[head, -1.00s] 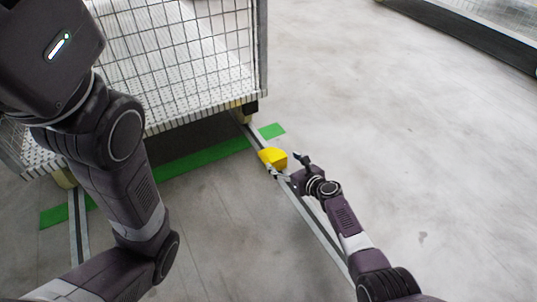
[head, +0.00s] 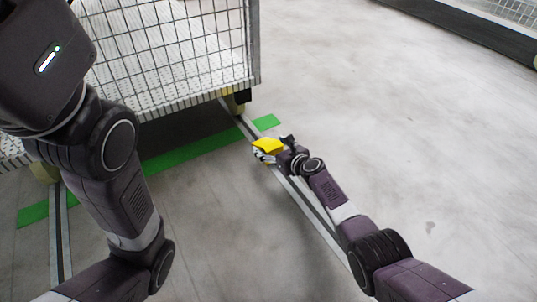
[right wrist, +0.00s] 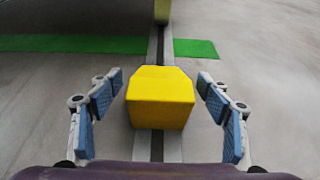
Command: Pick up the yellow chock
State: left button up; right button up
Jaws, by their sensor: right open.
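The yellow chock (head: 267,146) sits on the grey floor rail near the corner of the mesh cart. In the right wrist view the chock (right wrist: 160,97) is a yellow block in the middle, over the rail. My right gripper (head: 268,153) is at the chock. In the right wrist view its open fingers (right wrist: 160,105) stand on either side of the chock, with a gap on both sides. My left arm crosses the left of the head view; its gripper is not in view.
A mesh cart (head: 185,52) stands behind the chock, with a wheel on the rail (head: 302,193). A green floor strip (head: 195,152) crosses under the cart's near edge. The concrete floor to the right is clear. A dark-edged structure (head: 470,30) is at the top right.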

jog(key=shift+w, duration=0.1)
jog(key=shift+c, duration=0.3)
jog(key=c, duration=1.6)
jog(key=shift+r, duration=0.1)
jog(key=shift+r, duration=0.15)
